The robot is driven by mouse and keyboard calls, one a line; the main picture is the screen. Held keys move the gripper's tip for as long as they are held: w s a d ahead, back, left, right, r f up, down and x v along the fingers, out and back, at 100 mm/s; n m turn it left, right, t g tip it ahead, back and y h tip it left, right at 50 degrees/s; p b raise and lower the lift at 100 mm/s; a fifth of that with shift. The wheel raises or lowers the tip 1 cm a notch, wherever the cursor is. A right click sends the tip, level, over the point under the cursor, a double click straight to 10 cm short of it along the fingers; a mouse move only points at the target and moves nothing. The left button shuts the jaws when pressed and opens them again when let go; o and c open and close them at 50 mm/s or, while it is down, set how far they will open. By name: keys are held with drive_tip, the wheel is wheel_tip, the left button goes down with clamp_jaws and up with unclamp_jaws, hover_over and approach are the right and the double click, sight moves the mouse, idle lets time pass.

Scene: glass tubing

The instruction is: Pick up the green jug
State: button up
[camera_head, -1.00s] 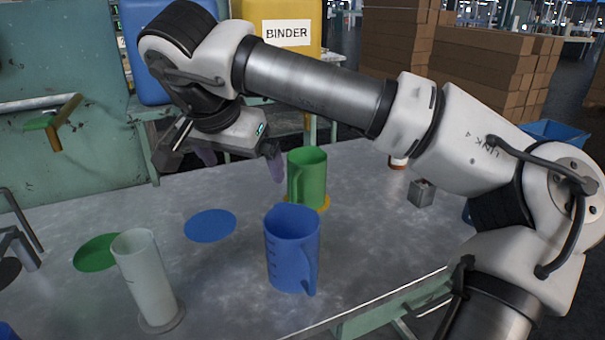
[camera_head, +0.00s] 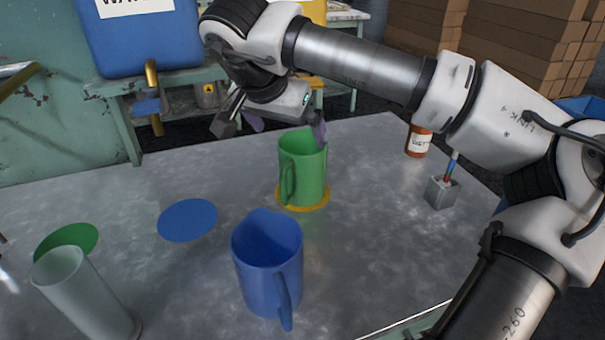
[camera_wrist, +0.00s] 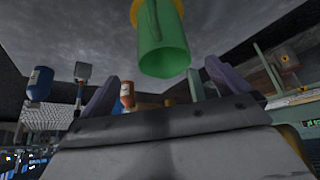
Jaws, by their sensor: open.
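The green jug (camera_head: 302,165) stands upright on a yellow disc (camera_head: 318,203) on the metal table, its handle facing the camera in the head view. My gripper (camera_head: 287,128) is open and empty at the height of the jug's rim or just above. One purple finger overlaps the right side of the rim in the head view; the other is left of the jug. Whether they touch it I cannot tell. In the wrist view, which looks upside down, the jug (camera_wrist: 163,45) shows between and beyond the two fingers (camera_wrist: 160,88).
A blue jug (camera_head: 265,265) stands in front of the green one. A pale cylinder (camera_head: 82,290) is at the front left, near flat green (camera_head: 68,242) and blue (camera_head: 187,220) discs. A brown bottle (camera_head: 419,140) and a metal pen holder (camera_head: 442,191) stand to the right.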

sight(296, 149)
drive_tip(key=x, duration=0.8)
drive_tip(key=shift+w+a+f, duration=0.1)
drive_tip(key=shift+w+f, duration=0.05)
drive_tip(key=shift+f, duration=0.05)
drive_tip(key=c, duration=1.4)
drive_tip(key=shift+r, duration=0.1)
